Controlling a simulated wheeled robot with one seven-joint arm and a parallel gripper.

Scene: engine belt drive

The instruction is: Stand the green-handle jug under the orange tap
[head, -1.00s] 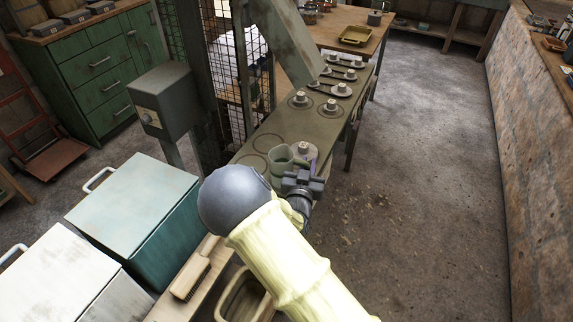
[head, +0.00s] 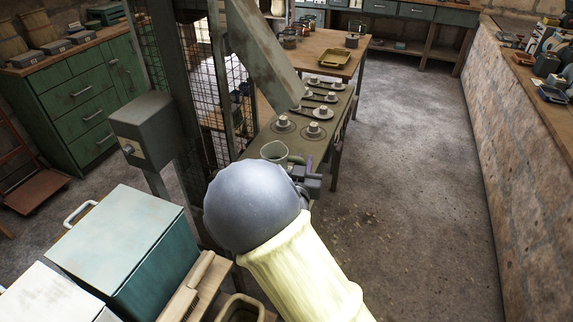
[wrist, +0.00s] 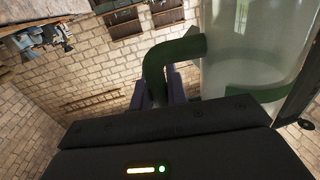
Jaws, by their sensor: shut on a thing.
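The green-handle jug (head: 273,151) is a translucent, pale green vessel in front of my arm in the head view, over the near end of a dark bench. In the wrist view its clear body (wrist: 255,50) fills the upper right, with the thick green handle (wrist: 155,62) to its left. My gripper (wrist: 162,92) is shut on the handle; in the head view it is partly hidden behind my round arm joint. The jug's lower part is hidden in the head view, so I cannot tell whether it touches the bench. I see no orange tap.
The dark bench (head: 262,140) carries several round fittings (head: 313,128). A slanted metal beam (head: 262,50) and a grey box on a post (head: 150,130) stand close by. A teal bin (head: 120,245) stands at lower left. The floor (head: 400,190) to the right is clear.

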